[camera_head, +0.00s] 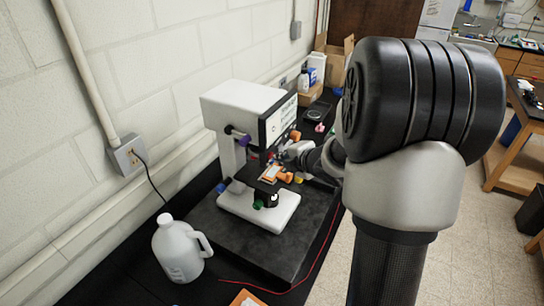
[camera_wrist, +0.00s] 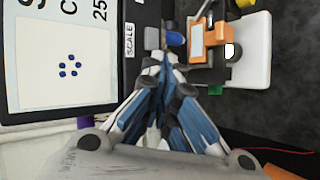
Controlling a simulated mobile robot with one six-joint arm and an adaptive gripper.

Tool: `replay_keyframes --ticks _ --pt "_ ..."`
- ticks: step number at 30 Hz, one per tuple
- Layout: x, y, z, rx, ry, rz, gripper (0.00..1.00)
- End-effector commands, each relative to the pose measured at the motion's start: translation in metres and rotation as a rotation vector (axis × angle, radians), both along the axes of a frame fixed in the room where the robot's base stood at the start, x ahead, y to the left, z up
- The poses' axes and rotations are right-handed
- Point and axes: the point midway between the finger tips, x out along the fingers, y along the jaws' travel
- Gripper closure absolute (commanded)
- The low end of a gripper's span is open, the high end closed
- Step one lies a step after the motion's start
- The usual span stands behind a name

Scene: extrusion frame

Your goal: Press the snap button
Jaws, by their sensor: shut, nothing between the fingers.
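A white microscope-like machine (camera_head: 240,105) with a tilted screen (camera_head: 278,122) stands on a dark slab on the bench. In the wrist view the screen (camera_wrist: 62,60) shows a cluster of blue dots. I cannot make out a snap label; that area is partly hidden by my fingers. My gripper (camera_wrist: 168,60) is shut and empty, its tips just below these knobs in the picture. I cannot tell whether they touch anything.
An orange-framed slide (camera_wrist: 209,40) lies on the machine's stage beside my fingertips. Orange knobs (camera_head: 285,177) and a purple knob (camera_head: 243,140) stick out of the machine. A white jug (camera_head: 180,252) stands in front. A cardboard box (camera_head: 333,65) is behind.

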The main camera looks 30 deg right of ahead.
Motion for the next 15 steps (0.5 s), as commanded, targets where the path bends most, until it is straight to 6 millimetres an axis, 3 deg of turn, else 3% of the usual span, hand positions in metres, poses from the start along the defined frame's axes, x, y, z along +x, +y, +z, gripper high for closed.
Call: replay_keyframes --ticks 15 --pt "0.0045 0.0026 -0.0001 -0.001 -0.001 0.001 1.00"
